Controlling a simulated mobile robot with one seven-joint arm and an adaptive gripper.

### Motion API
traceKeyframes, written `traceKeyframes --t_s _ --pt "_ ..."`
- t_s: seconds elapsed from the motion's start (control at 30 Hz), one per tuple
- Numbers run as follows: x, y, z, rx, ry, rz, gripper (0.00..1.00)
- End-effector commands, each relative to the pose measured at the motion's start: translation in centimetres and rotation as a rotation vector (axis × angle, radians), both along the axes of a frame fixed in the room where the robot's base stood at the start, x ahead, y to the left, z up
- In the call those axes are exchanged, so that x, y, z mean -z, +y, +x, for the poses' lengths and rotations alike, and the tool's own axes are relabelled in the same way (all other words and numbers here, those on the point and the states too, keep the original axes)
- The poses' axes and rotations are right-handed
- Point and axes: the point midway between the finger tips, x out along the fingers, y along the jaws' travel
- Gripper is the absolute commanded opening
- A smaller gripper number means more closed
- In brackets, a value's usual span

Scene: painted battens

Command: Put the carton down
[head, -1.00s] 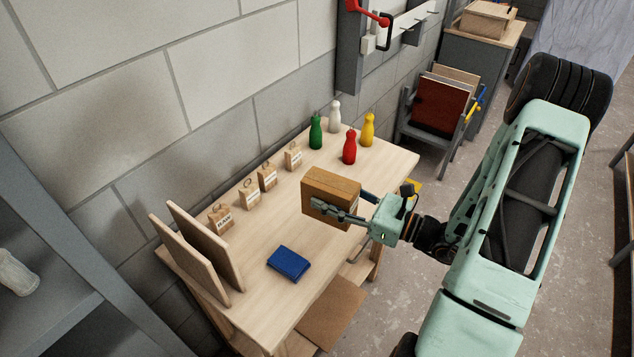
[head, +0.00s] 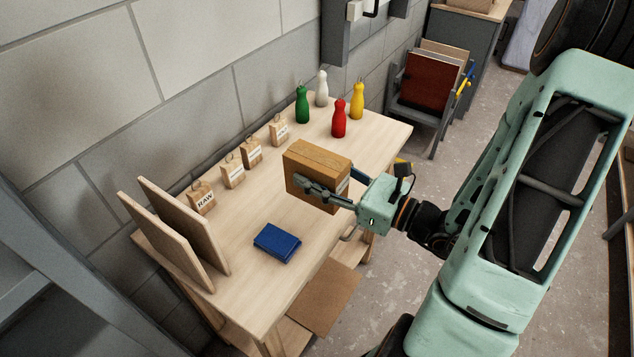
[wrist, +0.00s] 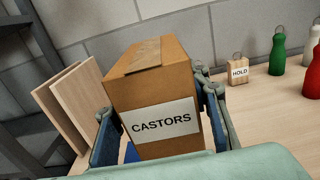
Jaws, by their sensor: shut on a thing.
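A brown cardboard carton (head: 318,172) is between the fingers of my gripper (head: 328,194), over the right part of the wooden table (head: 262,298). In the wrist view the carton (wrist: 150,82) is upright, with tape on top and a white label reading CASTORS. The blue-padded fingers of my gripper (wrist: 160,135) are shut on its two sides. The carton's underside is hidden, so I cannot tell whether it touches the table.
A blue object (head: 277,243) lies at the front of the table. Two upright boards (head: 180,238) stand at the left. Several wooden tags, one reading RAW (head: 202,198), line the wall side. Green (head: 302,105), white, red (head: 339,119) and yellow bottles stand at the back. Bare tabletop lies around the blue object.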

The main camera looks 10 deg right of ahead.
Motion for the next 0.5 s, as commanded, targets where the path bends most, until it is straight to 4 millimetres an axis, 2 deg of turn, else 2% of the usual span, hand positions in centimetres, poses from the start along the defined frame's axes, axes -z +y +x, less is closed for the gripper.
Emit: traceKeyframes --t_s 0.03,0.13,0.4,0.5 --pt "0.7 0.0 0.1 -0.001 -0.006 -0.003 0.07" --pt "1.1 0.0 0.8 -0.003 -0.005 -0.002 0.07" --pt "4.0 -1.6 7.4 -0.003 -0.003 0.001 0.07" --pt "5.9 -1.9 8.5 -0.003 -0.002 0.002 0.07"
